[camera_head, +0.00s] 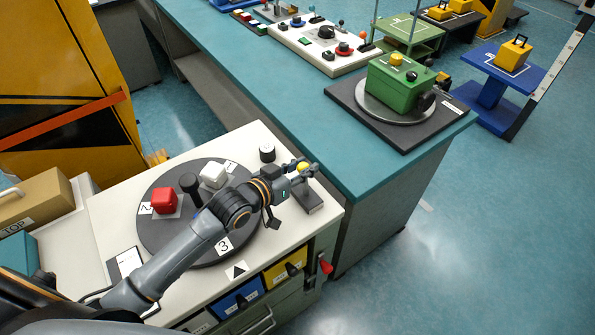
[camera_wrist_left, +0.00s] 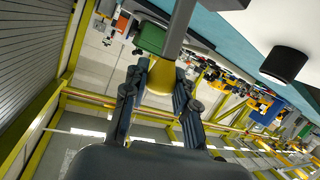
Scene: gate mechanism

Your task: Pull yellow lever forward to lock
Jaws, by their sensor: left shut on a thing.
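The yellow lever knob (camera_head: 303,167) sits at the right edge of the white table, above a dark grey lever base (camera_head: 308,198). My left gripper (camera_head: 302,170) reaches across the turntable and is shut on the yellow knob. In the left wrist view the yellow knob (camera_wrist_left: 161,76) sits between the two fingers (camera_wrist_left: 158,100), with a grey lever rod (camera_wrist_left: 179,28) running up from it. The fingers hide part of the knob. My right gripper is in neither view.
A dark turntable (camera_head: 165,240) with a red cube (camera_head: 164,201) and a white cube (camera_head: 213,175) lies under my left arm. A black knob (camera_head: 267,152) stands near the lever. A teal bench (camera_head: 300,120) holds a green box (camera_head: 400,85). Drawers (camera_head: 286,268) are below.

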